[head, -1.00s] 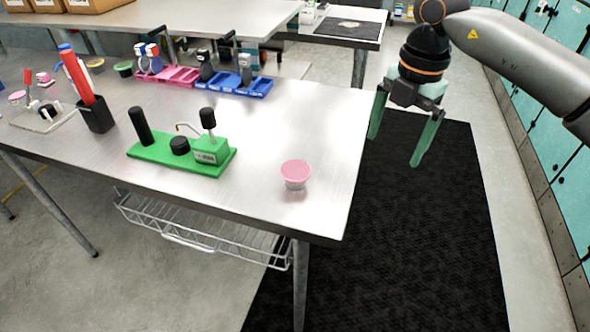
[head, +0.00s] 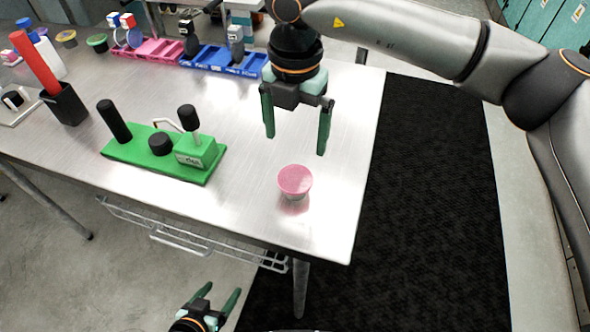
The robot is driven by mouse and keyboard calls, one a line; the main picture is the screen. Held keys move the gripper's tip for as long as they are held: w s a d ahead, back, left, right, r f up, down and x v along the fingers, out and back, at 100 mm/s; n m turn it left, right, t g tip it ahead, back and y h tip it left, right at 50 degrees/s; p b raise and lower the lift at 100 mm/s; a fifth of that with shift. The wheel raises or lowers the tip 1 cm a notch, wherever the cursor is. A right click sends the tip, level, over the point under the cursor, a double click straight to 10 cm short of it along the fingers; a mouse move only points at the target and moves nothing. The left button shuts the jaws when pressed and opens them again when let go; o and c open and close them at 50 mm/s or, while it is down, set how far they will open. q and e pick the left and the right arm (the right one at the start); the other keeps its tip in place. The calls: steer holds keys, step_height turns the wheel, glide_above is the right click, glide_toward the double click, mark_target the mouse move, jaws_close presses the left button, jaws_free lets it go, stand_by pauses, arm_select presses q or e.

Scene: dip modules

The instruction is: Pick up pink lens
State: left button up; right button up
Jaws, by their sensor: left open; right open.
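The pink lens (head: 295,181) is a round pink disc on a small clear cup-like base, standing on the steel table near its right front corner. My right gripper (head: 296,145) is open and empty, pointing down above the table. In the picture its fingers are just above and behind the lens, not touching it. My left gripper (head: 222,296) is open and empty at the bottom of the view, low in front of the table, well away from the lens.
A green module (head: 165,155) with black posts stands left of the lens. A black holder (head: 66,104) with a red stick is further left. Blue trays (head: 222,62) and pink trays (head: 160,50) lie behind. The table (head: 345,190) is bare around the lens.

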mark_target(295, 178)
step_height(295, 178, down, 4)
steer(key=shift+s+r, duration=0.1)
steer(key=shift+r, duration=0.1)
steer(key=f+p, duration=0.1)
steer(key=f, duration=0.1)
steer(key=s+f, duration=0.1)
steer(key=f, duration=0.1)
steer(key=shift+f+p, duration=0.35)
steer(key=shift+f, duration=0.35)
steer(key=shift+c, duration=0.2)
steer(key=c, duration=1)
steer(key=shift+w+r, duration=0.1)
steer(key=shift+c, duration=0.2)
